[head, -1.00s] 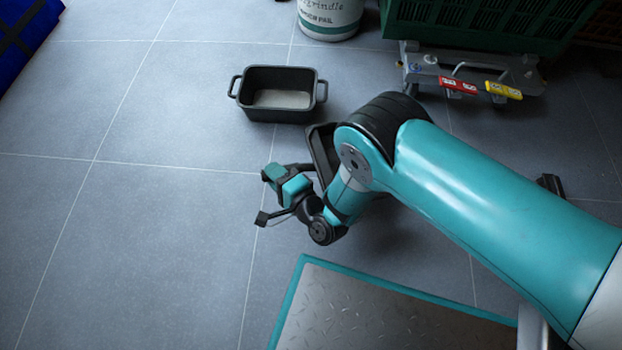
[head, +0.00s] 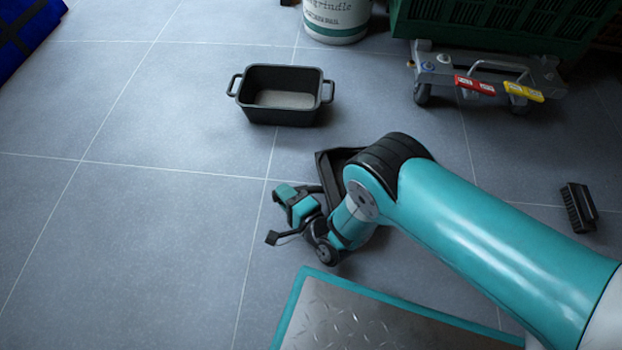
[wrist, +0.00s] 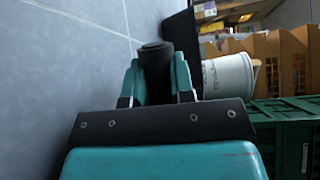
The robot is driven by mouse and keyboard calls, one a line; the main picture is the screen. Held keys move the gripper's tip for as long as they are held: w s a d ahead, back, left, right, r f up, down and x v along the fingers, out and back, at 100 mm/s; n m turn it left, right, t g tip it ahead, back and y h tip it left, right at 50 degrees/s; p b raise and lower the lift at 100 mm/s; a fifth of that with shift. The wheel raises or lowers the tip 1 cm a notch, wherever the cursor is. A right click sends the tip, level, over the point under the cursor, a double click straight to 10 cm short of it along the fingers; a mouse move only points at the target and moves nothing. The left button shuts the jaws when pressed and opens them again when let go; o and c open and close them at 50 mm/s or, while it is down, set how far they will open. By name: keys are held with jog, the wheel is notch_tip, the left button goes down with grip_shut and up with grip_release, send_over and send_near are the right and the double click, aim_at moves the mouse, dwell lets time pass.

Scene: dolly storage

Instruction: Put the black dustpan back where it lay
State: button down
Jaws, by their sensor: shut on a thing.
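The black dustpan (head: 328,172) shows in the head view as a dark tray with a raised rim, partly hidden behind my arm. My gripper (head: 307,193) is at its left end, shut on the handle. In the wrist view, the teal fingers of my gripper (wrist: 157,85) close around a dark round handle (wrist: 156,62). The pan itself is not clearly visible there. I cannot tell how high the dustpan is above the floor.
A black two-handled tub (head: 281,112) stands on the grey tiles behind the dustpan. A black brush (head: 579,207) lies at right. A dolly (head: 440,68) and green crate (head: 480,40) stand at the back right, beside a white pail (head: 335,20). Open floor lies at left.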

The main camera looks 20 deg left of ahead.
jog(key=shift+f, duration=0.1)
jog(key=shift+f+b, duration=0.4)
jog(key=shift+b, duration=0.1)
jog(key=c, duration=1)
grip_release()
jog(key=shift+r, duration=0.1)
